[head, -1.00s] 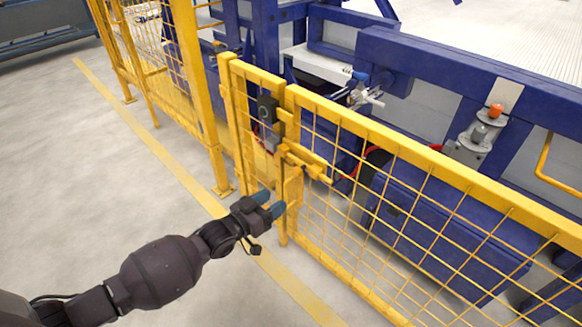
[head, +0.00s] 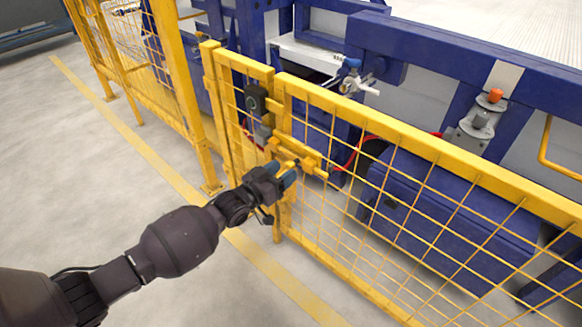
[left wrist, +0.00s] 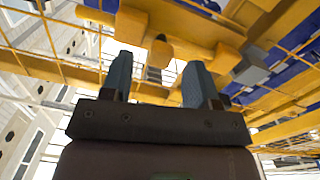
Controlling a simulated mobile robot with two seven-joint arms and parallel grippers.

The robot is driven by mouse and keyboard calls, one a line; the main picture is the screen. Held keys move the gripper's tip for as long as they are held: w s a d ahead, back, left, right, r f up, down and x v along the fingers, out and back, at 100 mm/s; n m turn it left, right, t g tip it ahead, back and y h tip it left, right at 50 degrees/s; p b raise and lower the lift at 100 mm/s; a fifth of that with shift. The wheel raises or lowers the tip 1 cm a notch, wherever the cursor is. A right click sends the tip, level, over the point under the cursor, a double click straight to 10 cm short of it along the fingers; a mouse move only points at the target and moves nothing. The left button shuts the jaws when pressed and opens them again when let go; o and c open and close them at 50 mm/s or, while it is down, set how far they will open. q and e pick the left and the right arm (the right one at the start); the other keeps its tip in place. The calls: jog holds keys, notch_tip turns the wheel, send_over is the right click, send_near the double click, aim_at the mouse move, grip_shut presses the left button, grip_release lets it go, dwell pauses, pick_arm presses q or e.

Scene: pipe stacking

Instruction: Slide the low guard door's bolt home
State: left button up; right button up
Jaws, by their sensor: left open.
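The low guard door is a yellow mesh panel in a low yellow fence, with its bolt (head: 303,153) mounted near the post where two panels meet. My left gripper (head: 285,174) is open at the bolt, on the near side of the fence, and partly covers its lower part. In the left wrist view, the yellow bolt assembly (left wrist: 185,27) lies beyond the two blue-grey fingers (left wrist: 160,76). I cannot tell how far the bolt is engaged. My right gripper is not in view.
A black switch box (head: 256,100) sits on the fence just left of the bolt. Blue machinery (head: 440,200) stands behind the mesh. A tall yellow fence (head: 180,80) rises at the left. The grey floor (head: 90,190) on the near side is clear.

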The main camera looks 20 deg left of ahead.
aim_at(288, 168)
pick_arm(q)
jog(key=shift+x, duration=1)
jog(key=shift+w+d+b, duration=0.2)
jog(key=shift+w+b, duration=0.15)
jog(key=shift+w, duration=0.2)
grip_shut()
